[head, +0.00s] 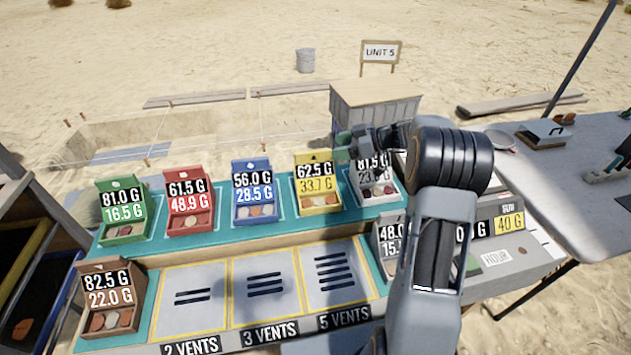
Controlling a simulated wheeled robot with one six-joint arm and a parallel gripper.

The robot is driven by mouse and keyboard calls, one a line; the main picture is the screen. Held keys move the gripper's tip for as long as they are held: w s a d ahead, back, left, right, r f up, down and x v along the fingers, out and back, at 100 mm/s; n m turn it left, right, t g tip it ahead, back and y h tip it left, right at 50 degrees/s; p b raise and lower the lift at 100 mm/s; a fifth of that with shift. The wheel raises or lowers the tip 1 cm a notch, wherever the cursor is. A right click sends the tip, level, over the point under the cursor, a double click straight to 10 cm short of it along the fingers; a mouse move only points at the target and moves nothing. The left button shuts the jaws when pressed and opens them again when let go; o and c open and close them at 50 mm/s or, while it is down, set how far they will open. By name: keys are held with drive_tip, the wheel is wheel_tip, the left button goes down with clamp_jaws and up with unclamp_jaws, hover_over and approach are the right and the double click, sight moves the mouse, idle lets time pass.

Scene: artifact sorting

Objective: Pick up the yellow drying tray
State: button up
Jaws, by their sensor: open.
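The yellow drying tray (319,202) stands on the teal back shelf of the table, marked 62.5 G and 33.7 G, with several small pieces in its front. My gripper (347,146) is up and to the right of it, close to the top of the white tray (378,190) marked 81.5 G. My gripper is open, and no object shows between its fingers. My arm covers part of the table's right side.
Green (123,213), red (190,208) and blue (254,195) trays stand left of the yellow one. A brown tray (110,300) is at the front left. Grey trays (388,238) stand at the right. The vent-marked panels (262,287) in front are bare.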

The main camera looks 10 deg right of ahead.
sight(324, 150)
drive_tip(key=shift+p+x, duration=0.8)
drive_tip(key=shift+x, duration=2.05)
clamp_jaws()
